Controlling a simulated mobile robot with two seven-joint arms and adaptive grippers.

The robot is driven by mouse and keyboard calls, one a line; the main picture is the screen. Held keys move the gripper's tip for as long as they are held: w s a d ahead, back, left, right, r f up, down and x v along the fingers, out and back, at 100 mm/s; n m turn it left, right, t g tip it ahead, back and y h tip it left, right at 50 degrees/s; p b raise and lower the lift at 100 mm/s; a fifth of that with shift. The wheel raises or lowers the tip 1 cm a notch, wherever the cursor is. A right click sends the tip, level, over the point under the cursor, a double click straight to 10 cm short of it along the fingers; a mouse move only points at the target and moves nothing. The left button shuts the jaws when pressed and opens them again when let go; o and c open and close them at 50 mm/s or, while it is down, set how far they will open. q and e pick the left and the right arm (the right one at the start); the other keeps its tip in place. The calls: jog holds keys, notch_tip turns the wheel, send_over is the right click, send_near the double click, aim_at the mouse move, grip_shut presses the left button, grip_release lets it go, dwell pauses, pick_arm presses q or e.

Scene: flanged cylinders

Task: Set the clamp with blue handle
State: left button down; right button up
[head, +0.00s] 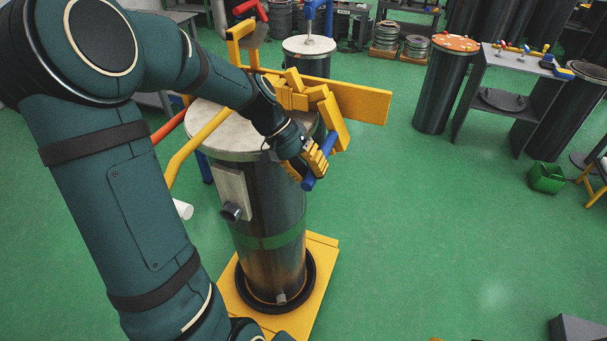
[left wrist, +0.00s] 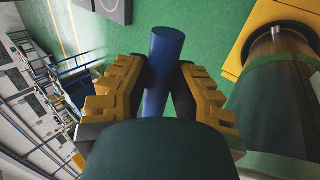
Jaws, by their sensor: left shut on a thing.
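The blue handle (head: 309,183) of the clamp sits at the right side of the dark flanged cylinder (head: 270,215), near its rim. The yellow clamp body (head: 296,95) rises at the back of the pale lid (head: 206,130). My left gripper (head: 316,163) is shut on the blue handle, whose lower end sticks out below the fingers. In the left wrist view the handle (left wrist: 164,60) runs between the two yellow-padded fingers (left wrist: 158,85). My left forearm hides part of the lid and of the clamp. My right gripper is not in view.
The cylinder stands on a yellow base plate (head: 323,262). A yellow beam (head: 360,103) reaches right behind it. Another cylinder (head: 440,90) with an orange top stands beside a grey bench (head: 490,70) at the back right. A green bin (head: 546,178) is on the floor.

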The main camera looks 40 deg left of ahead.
pick_arm(q)
jog(key=shift+d+r+h, duration=0.25)
jog(key=shift+d+h, duration=0.05)
jog(key=shift+h, duration=0.1)
jog(key=shift+w+d+r, duration=0.15)
jog(key=shift+d+r, duration=0.2)
jog(key=shift+r, duration=0.35)
jog(key=c, duration=0.8)
grip_release()
jog(key=shift+o, duration=0.2)
jog(key=shift+a+r, duration=0.1)
jog(key=shift+a, duration=0.05)
jog(key=shift+a+r, duration=0.2)
jog(key=v, duration=1.1)
jog(key=shift+s, duration=0.25)
